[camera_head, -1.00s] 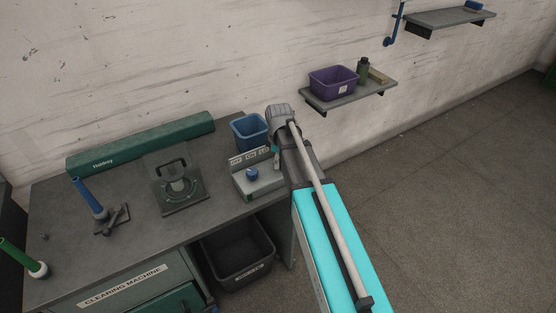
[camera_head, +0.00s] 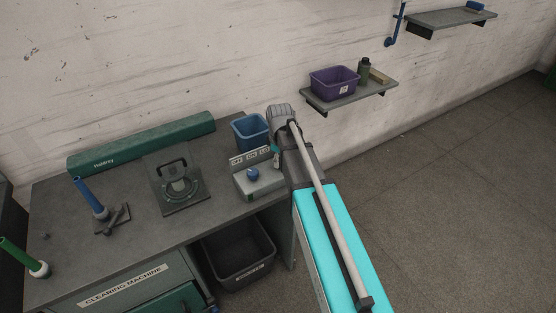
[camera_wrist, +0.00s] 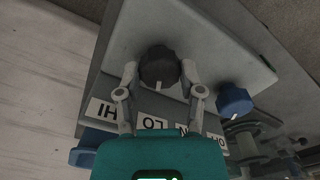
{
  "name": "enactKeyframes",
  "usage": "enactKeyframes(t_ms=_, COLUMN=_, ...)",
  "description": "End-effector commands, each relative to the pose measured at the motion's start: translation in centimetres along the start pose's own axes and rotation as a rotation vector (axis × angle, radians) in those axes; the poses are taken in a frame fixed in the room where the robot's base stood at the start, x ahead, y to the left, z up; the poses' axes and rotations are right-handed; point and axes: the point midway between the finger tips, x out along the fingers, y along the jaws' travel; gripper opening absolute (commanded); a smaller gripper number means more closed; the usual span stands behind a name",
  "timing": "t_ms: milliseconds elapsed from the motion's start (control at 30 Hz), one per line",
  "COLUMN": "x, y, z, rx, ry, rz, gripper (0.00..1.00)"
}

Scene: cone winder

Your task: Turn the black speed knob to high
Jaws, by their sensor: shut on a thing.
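The black speed knob (camera_wrist: 159,66) sits on the grey control box (camera_head: 268,186), and in the wrist view its white mark points down toward the LO label (camera_wrist: 153,123). The HI label (camera_wrist: 102,112) is to the left of LO. My gripper (camera_wrist: 159,70) has one finger on each side of the black knob and is shut on it. In the head view my arm hides the black knob. A blue knob (camera_wrist: 234,101) is on the same box to the right of my gripper; it also shows in the head view (camera_head: 253,174).
A blue bin (camera_head: 250,131) stands behind the control box. A dark machine part with a handle (camera_head: 178,185) is to its left on the bench. A black crate (camera_head: 240,255) is below the bench edge. A shelf with a purple bin (camera_head: 334,82) is on the wall.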

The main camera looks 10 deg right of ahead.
Motion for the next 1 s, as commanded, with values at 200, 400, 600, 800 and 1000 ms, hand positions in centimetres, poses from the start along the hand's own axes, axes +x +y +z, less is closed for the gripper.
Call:
enactKeyframes(t_ms=200, x=0.04, y=-0.25, z=0.24, rx=0.185, ry=-0.006, rz=-0.004, gripper=0.02)
enactKeyframes(t_ms=400, x=0.05, y=-0.29, z=0.27, rx=0.375, ry=-0.007, rz=-0.003, gripper=0.02)
enactKeyframes(t_ms=600, x=0.05, y=-0.31, z=0.28, rx=0.564, ry=-0.008, rz=-0.003, gripper=0.02)
enactKeyframes(t_ms=800, x=0.05, y=-0.33, z=0.27, rx=0.749, ry=-0.008, rz=-0.002, gripper=0.02)
enactKeyframes(t_ms=1000, x=0.05, y=-0.34, z=0.26, rx=0.899, ry=-0.008, rz=-0.001, gripper=0.02)
